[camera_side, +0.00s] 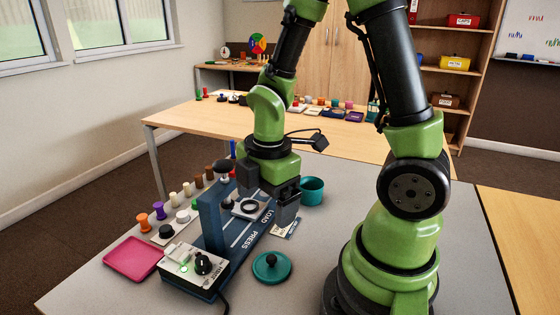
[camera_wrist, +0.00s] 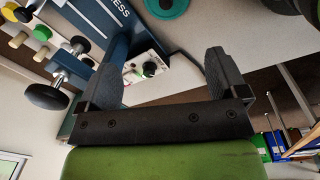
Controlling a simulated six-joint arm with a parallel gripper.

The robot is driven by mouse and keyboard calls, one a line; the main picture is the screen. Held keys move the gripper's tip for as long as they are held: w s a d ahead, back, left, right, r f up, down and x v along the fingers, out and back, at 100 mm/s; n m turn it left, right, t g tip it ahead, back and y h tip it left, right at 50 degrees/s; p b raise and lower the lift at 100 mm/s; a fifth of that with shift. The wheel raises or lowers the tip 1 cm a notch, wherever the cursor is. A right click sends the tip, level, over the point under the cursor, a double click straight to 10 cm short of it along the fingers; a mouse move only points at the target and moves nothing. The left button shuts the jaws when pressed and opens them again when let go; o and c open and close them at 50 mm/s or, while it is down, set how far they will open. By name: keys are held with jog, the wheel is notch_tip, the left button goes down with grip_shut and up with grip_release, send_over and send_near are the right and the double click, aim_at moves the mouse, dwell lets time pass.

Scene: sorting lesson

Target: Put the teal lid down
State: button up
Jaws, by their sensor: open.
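The teal lid (camera_side: 271,267) lies flat on the grey table, its dark knob up, to the right of the press's control box. Its edge also shows at the top of the wrist view (camera_wrist: 167,8). My gripper (camera_side: 268,203) is above the press area, behind the lid in the side view and clear of it. In the wrist view its two fingers (camera_wrist: 163,68) are wide apart with nothing held between them. A teal pot (camera_side: 312,190) stands behind and to the right of the gripper.
The blue press (camera_side: 210,220) with its control box (camera_side: 190,263) stands left of the lid. A pink tray (camera_side: 133,258) lies at the left. Several coloured pegs (camera_side: 158,210) line the left side. My arm's base stands right of the lid; table in front of the lid is clear.

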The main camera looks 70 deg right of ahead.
jog(key=s+a+r+m+t+y, duration=0.1)
jog(key=s+a+r+m+t, duration=0.1)
jog(key=r+m, duration=0.6)
jog(key=s+a+r+m+t+y, duration=0.1)
jog(key=s+r+m+t, duration=0.3)
jog(key=r+m, duration=0.4)
jog(key=shift+a+r+m, duration=0.15)
jog(key=shift+a+m, duration=0.65)
